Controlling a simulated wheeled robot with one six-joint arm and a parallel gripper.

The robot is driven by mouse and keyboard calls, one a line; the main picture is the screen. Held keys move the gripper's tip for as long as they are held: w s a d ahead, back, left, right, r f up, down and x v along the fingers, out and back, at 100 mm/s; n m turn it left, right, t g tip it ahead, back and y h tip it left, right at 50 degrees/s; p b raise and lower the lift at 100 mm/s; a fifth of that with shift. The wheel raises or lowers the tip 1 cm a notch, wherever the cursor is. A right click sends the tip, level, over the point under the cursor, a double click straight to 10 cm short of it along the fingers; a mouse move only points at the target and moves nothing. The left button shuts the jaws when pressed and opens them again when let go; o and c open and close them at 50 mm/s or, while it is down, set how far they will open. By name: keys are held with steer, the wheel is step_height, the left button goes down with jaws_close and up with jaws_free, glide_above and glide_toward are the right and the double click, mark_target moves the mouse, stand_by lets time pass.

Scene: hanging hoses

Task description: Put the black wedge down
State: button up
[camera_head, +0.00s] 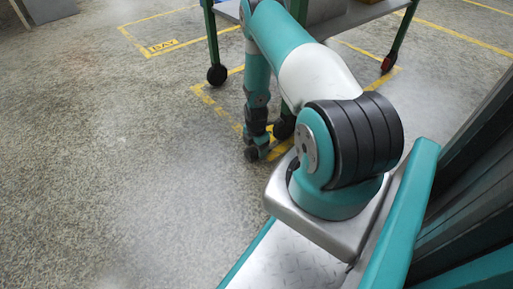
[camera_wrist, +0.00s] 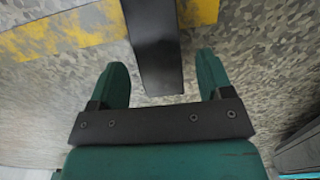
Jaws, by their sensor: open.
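The black wedge (camera_wrist: 154,45) shows in the wrist view as a dark, narrow block against the floor. Its near end lies between the tips of my gripper (camera_wrist: 160,62), and its far end runs out of the top of the picture. The two green fingers stand wide apart, with a gap on each side of the wedge. In the head view my gripper (camera_head: 262,151) is low near the floor at the end of my lowered arm. I cannot make out the wedge clearly there.
A trolley with green legs (camera_head: 212,38) stands behind my arm, with one caster (camera_head: 217,75) at left and another (camera_head: 387,65) at right. Yellow floor lines (camera_head: 135,40) mark bays. The speckled floor (camera_head: 110,180) at left is clear.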

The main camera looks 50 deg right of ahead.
mark_target(256, 150)
step_height(256, 150, up, 12)
steer(key=p, duration=0.6)
steer(key=shift+f, duration=0.2)
steer(key=w+a+r+m+t+y, duration=0.15)
steer(key=w+a+r, duration=0.25)
steer(key=a+r, duration=0.75)
steer(key=w+a+r+m+y, duration=0.1)
steer(key=w+a+r+m, duration=0.2)
steer(key=a+r, duration=0.85)
steer(key=s+a+r+m, duration=0.1)
steer(key=s+a+r, duration=0.4)
steer(key=r, duration=0.2)
steer(key=s+a+r+m, duration=0.1)
steer(key=s+a+r, duration=0.35)
steer(key=r, duration=0.35)
steer(key=s+a+r+m+y, duration=0.1)
steer(key=s+a+r, duration=0.1)
steer(key=s, duration=0.4)
steer(key=s+a+r+g, duration=0.1)
steer(key=s+a+r, duration=0.2)
steer(key=s, duration=0.3)
steer(key=shift+s+a+m+y, duration=0.3)
steer(key=shift+s+m+y, duration=0.05)
steer(key=shift+g, duration=0.25)
